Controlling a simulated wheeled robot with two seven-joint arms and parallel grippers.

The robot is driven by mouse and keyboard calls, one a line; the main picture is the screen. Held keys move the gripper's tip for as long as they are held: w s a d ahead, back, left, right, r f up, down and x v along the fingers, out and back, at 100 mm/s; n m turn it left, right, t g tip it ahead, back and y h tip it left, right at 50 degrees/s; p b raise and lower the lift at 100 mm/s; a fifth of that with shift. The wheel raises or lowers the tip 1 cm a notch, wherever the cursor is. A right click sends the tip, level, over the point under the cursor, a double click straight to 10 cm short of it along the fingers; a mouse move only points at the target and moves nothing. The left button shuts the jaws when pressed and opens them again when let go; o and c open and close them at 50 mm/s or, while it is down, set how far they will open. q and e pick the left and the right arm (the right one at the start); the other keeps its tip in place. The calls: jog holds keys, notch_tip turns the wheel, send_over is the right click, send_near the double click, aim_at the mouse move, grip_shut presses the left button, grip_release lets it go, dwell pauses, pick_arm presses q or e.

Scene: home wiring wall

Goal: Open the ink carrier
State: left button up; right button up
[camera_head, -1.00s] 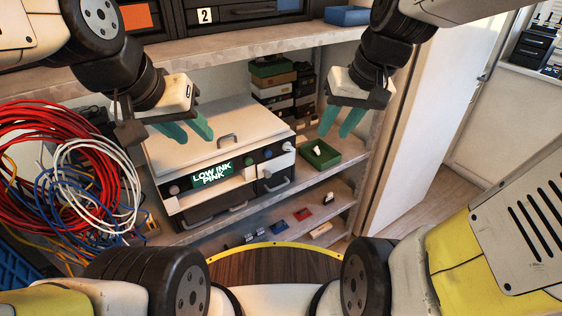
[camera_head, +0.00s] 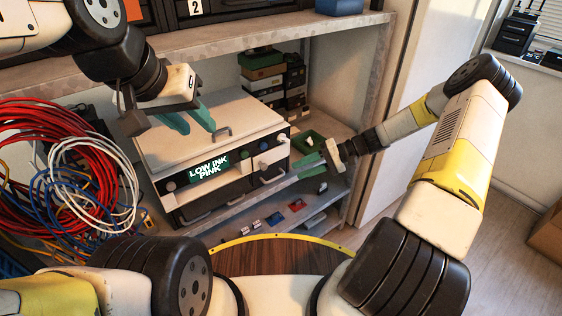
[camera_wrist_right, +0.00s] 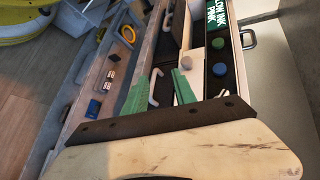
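A white and black printer (camera_head: 213,147) stands on the shelf, its front screen (camera_head: 209,168) reading "LOW INK PINK". A dark front panel with a light handle (camera_head: 272,177) is at its lower right and looks shut; I take it for the ink carrier. My right gripper (camera_head: 300,167) is open and empty, in front of and a little right of this handle. In the right wrist view, the right gripper (camera_wrist_right: 167,73) has its fingers apart, with a handle (camera_wrist_right: 153,90) showing between or behind them. My left gripper (camera_head: 190,121) is open and empty above the printer's lid.
Red, white and blue cable coils (camera_head: 60,175) lie left of the printer. Small coloured parts (camera_head: 297,205) lie on the lower shelf. The white wall (camera_head: 415,60) is at right.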

notch_tip(320, 180, down, 6)
jog(key=w+f+m+t+y, duration=0.1)
jog(key=w+m+t+y, duration=0.1)
jog(key=m+t+y, duration=0.1)
jog(key=r+x, duration=0.1)
jog(key=x, duration=0.6)
jog(key=shift+w+a+f, duration=0.2)
jog(key=shift+a+f, duration=0.05)
jog(key=shift+a, duration=0.1)
jog(key=shift+c, duration=0.2)
grip_shut()
dwell(0.8)
